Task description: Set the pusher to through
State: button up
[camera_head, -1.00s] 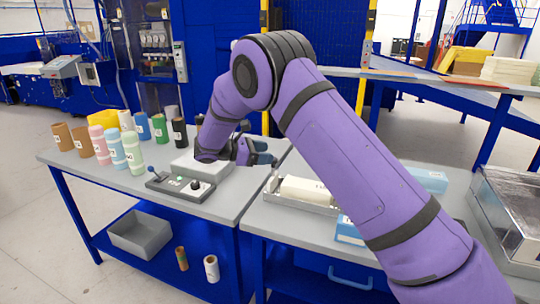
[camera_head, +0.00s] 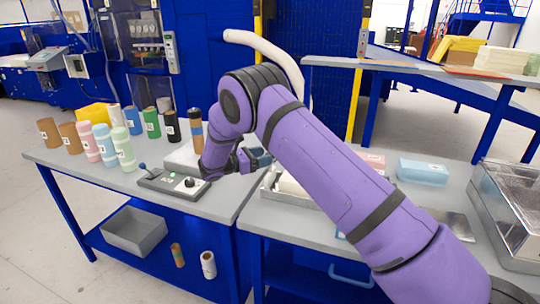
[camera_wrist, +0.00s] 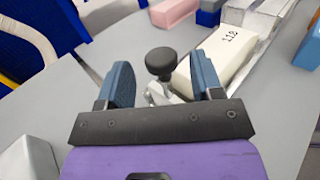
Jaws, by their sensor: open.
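A round black knob (camera_wrist: 160,62) on a metal stem, which looks like the pusher's handle, stands at the near end of a metal tray (camera_wrist: 284,25) in the wrist view. A cream block marked 112 (camera_wrist: 225,55) lies in that tray, just beyond the knob. My gripper (camera_wrist: 160,66) is open, with a blue finger on either side of the knob in the picture; I cannot tell whether either touches it. In the head view my gripper (camera_head: 262,158) is over the gap between the two tables.
A control box (camera_head: 173,185) with a lever and knob sits on the left table, near several foam rolls (camera_head: 123,150). A pink block (camera_head: 372,160) and a blue block (camera_head: 422,172) lie on the right table. A clear-lidded metal case (camera_head: 510,210) stands at far right.

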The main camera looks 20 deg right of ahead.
jog(key=shift+w+d, duration=0.2)
jog(key=shift+d, duration=1.4)
